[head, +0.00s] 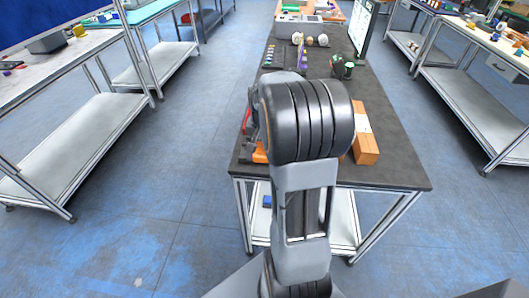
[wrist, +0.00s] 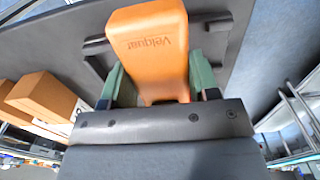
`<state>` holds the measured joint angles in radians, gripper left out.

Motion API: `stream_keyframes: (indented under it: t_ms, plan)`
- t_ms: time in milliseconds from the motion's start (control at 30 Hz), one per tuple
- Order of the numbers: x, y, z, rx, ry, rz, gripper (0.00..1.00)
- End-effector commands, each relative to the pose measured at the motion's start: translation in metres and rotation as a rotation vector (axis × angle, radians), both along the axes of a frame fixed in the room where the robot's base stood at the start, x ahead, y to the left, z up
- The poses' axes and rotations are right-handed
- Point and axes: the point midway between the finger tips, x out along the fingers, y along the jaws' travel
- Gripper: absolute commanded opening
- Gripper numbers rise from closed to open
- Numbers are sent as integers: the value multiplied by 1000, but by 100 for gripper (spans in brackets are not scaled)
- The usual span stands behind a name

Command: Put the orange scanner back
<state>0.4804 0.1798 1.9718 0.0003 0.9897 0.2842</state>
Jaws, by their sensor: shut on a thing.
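The orange scanner (wrist: 150,45) fills the upper middle of the wrist view, its printed label upside down. My gripper (wrist: 157,82) is shut on it, with a greenish finger on each side. A dark frame-like holder (wrist: 97,47) shows behind the scanner on the dark table. I cannot tell whether the scanner touches the holder or is above it. In the head view my arm hides the gripper and most of the scanner; a bit of orange (head: 259,153) shows at the arm's left side.
Orange-brown boxes (head: 366,149) stand right of my arm on the dark table (head: 395,165); they also show at the left of the wrist view (wrist: 45,98). A dark green item (head: 342,67) and small parts lie farther back. The table's right front is clear.

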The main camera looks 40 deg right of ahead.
Motion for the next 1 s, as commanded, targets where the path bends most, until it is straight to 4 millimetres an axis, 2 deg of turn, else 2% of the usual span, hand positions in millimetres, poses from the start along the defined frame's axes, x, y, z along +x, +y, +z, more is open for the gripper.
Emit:
stream_keyframes:
  t_ms: [167, 400, 900, 933, 1000]
  plan:
    - [0, -10, -12, 1, 1, -1, 24]
    - [0, -9, -39, 1, 1, 1, 24]
    - [1, -9, -47, -1, -1, 1, 24]
    - [0, -9, -46, -1, -1, 1, 58]
    - [0, -9, -45, 0, 0, 1, 65]
